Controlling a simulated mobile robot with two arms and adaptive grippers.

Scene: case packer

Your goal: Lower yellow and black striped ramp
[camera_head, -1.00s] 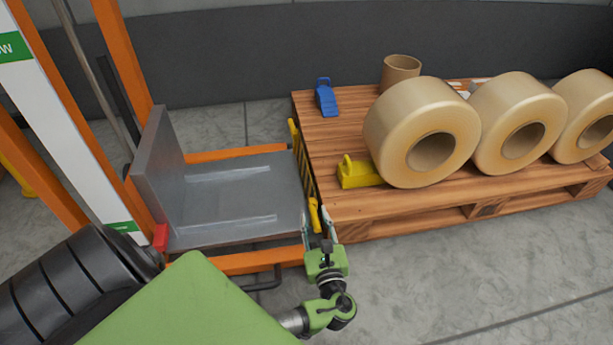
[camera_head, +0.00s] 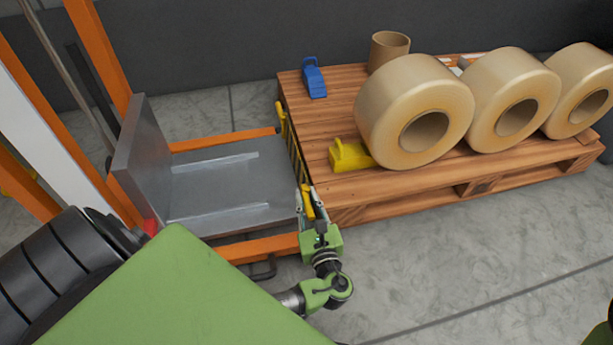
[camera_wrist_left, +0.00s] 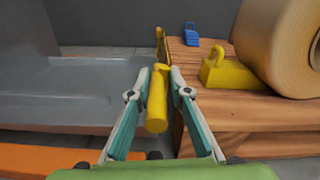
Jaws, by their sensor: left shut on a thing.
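The yellow and black striped ramp (camera_head: 290,139) stands raised, roughly upright, between the grey lift platform (camera_head: 228,182) and the wooden pallet. Its yellow handle (camera_wrist_left: 157,100) is at the near end of the ramp. My left gripper (camera_head: 312,208) has its fingers on either side of this handle and is shut on it. In the left wrist view the gripper (camera_wrist_left: 159,86) holds the handle between its fingertips. The ramp's striped face is seen nearly edge-on. My right gripper is not in view.
The wooden pallet (camera_head: 400,188) stands to the right, bearing several large tan rolls (camera_head: 415,110). A yellow wedge chock (camera_head: 350,156) and a blue chock (camera_head: 314,78) rest on its left side. Orange lift posts (camera_head: 100,50) stand at left. Concrete floor (camera_head: 450,265) is free in front.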

